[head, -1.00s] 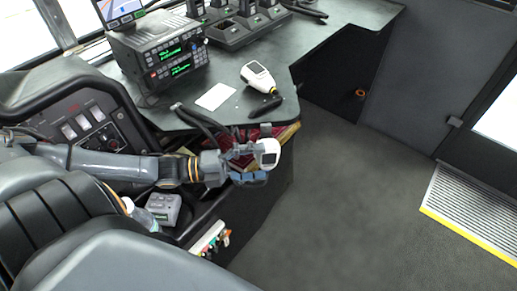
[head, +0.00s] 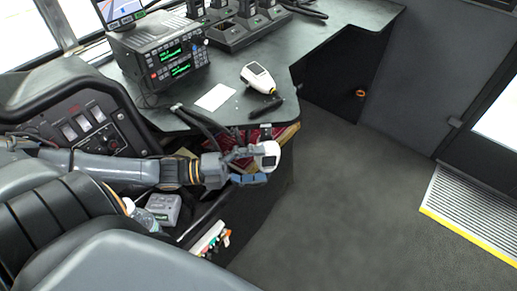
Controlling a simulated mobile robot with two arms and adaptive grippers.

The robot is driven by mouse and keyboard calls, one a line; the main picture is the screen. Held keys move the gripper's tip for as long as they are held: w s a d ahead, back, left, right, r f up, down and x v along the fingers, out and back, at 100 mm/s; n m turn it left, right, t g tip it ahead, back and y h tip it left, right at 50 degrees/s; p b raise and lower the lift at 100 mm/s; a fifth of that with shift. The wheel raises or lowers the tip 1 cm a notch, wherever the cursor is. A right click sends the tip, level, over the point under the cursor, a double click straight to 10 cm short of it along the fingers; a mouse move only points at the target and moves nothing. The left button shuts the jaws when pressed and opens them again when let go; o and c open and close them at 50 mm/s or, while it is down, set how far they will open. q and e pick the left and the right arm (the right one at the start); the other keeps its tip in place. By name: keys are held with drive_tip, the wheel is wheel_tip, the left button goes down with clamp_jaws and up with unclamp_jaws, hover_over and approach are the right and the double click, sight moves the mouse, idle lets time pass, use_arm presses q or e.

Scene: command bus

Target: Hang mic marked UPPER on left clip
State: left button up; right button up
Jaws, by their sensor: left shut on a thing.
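My left gripper (head: 252,161) reaches in from the left, just off the desk's front edge. It is shut on a white handheld device (head: 269,148) with a dark square face; its marking cannot be read, so I cannot tell if it is the mic marked UPPER. A similar white device (head: 257,75) with a dark face and a yellow band lies on the desk. A small black object (head: 261,108) lies below it. Two stacked radios (head: 167,59) with green displays stand at the back left. I cannot make out the left clip. My right gripper is not in view.
The dark desk (head: 305,50) also holds a white card (head: 215,97) and a charger rack (head: 245,30). Dark cables (head: 196,124) hang over its front edge near my left arm. A grey box (head: 163,207) sits below. The floor (head: 350,200) at right is clear.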

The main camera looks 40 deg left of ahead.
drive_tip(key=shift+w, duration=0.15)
use_arm(q)
drive_tip(key=o, duration=0.6)
drive_tip(key=shift+o, duration=0.2)
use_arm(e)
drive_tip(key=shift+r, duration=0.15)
use_arm(q)
drive_tip(key=shift+s+a+f, duration=0.1)
drive_tip(key=shift+s+a, duration=0.35)
drive_tip(key=v, duration=1)
drive_tip(key=shift+s+a, duration=0.2)
drive_tip(key=shift+a, duration=0.15)
